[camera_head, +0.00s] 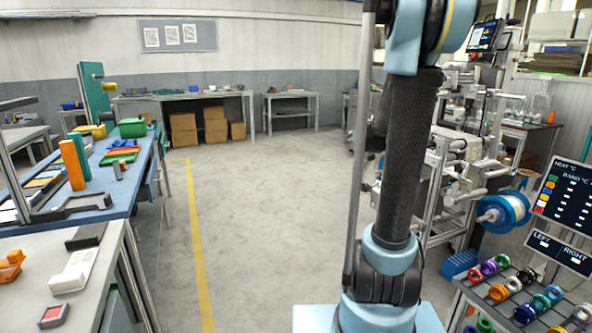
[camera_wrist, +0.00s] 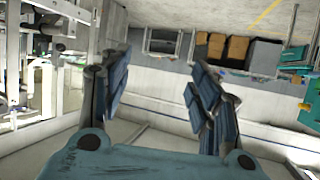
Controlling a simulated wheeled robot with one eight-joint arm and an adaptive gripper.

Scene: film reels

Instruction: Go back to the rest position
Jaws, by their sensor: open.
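My gripper (camera_wrist: 155,82) shows in the wrist view with its two dark blue fingers spread apart and nothing between them. Behind the gap are a grey wall and the floor, so it points out into the room, clear of any surface. The wrist picture looks tipped over. In the head view my arm stands upright right of the middle, and its upper end leaves the top of the picture. My gripper is outside the head view. Several coloured reels (camera_head: 497,292) lie on a rack at the lower right.
A blue workbench (camera_head: 90,195) runs along the left. A machine with a blue and white spool (camera_head: 503,211) stands at the right, beside a dark label board (camera_head: 564,202). Cardboard boxes (camera_head: 214,121) sit under the far table. The floor (camera_head: 265,205) in the middle is clear.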

